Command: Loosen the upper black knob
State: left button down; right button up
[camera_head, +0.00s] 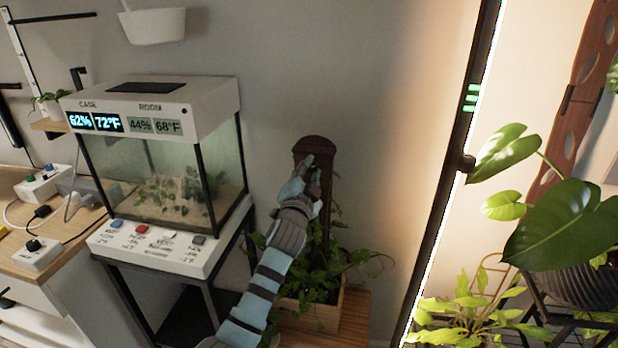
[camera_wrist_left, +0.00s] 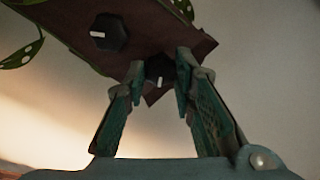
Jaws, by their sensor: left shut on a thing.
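A dark brown upright board (camera_head: 315,146) with a rounded top stands in the planter in the head view. The wrist view shows its face (camera_wrist_left: 143,50) tilted, with two black knobs bearing white marks. My left gripper (camera_head: 314,170) is near the board's top. Its fingers (camera_wrist_left: 171,75) are shut on the upper black knob (camera_wrist_left: 159,71), the one nearer the board's end; its white mark shows between the fingertips. The lower black knob (camera_wrist_left: 108,33) is free, beside leaves. In the head view my gripper hides the knobs. My right gripper is not in view.
The wooden planter (camera_head: 318,314) with trailing leaves is below my arm. A glass terrarium (camera_head: 160,165) on a black stand is to the left. A lit vertical pole (camera_head: 455,175) and large-leaved plants (camera_head: 570,225) are to the right.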

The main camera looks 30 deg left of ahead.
pick_arm(q)
jog(key=n+b, duration=0.2)
jog(key=n, duration=0.3)
jog(key=shift+d+f+n+y, duration=0.1)
jog(key=shift+f+n+y, duration=0.05)
jog(key=shift+n+y, duration=0.2)
jog(key=n+b, duration=0.1)
jog(key=n, duration=0.2)
jog(key=shift+n+g, duration=0.3)
jog(key=shift+n, duration=0.05)
jog(key=shift+n+b, duration=0.45)
jog(key=shift+n, duration=0.85)
jog(key=c, duration=1.3)
grip_release()
